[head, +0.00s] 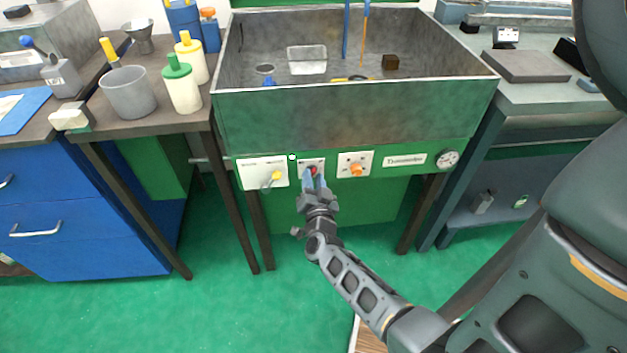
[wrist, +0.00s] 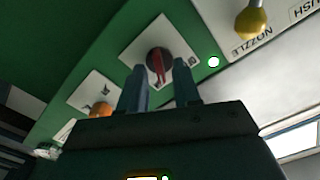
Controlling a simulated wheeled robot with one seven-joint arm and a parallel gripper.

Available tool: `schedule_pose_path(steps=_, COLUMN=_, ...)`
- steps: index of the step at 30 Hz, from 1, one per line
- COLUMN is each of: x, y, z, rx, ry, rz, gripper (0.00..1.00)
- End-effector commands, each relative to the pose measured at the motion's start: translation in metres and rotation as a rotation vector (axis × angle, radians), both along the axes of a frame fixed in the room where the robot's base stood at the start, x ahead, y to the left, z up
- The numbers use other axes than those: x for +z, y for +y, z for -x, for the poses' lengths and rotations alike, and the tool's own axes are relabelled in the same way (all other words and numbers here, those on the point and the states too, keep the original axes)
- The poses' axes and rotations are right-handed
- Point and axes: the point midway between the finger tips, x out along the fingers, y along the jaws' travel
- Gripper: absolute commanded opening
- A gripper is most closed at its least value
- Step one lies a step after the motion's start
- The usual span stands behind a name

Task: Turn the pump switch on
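The pump switch appears to be the dark round knob with a red bar (head: 313,170) on a small white plate, on the green front panel below the basin. The wrist view shows this knob (wrist: 158,62) more closely, its red bar running nearly up and down the picture. The lettering on its plate is mostly hidden or too small to read. My gripper (head: 313,175) is in front of the knob. In the wrist view, my gripper's two fingers (wrist: 160,78) are apart, with the knob seen in the gap just beyond their tips. I cannot tell whether they touch it.
A yellow-tipped lever (head: 275,175) on a white nozzle plate is left of the knob. An orange knob (head: 356,169) and a gauge (head: 447,158) are to the right. A small pale light (head: 291,157) sits beside the switch plate. The basin (head: 350,115) overhangs above.

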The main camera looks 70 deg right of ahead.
Motion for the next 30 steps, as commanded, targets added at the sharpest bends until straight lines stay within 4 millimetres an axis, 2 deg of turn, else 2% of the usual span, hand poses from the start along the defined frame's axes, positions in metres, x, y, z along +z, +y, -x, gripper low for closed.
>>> schedule_pose_path(steps=10, x=-0.001, y=0.005, z=0.002, rx=0.001, ry=0.001, rz=0.0, gripper=0.35)
schedule_pose_path(steps=21, x=-0.001, y=0.057, z=0.024, rx=0.0, ry=0.002, rz=-0.002, gripper=0.35)
schedule_pose_path(steps=25, x=-0.001, y=0.068, z=0.028, rx=0.001, ry=0.002, rz=-0.001, gripper=0.35)
schedule_pose_path(steps=30, x=0.0, y=0.073, z=0.03, rx=0.001, ry=0.0, rz=0.0, gripper=0.35)
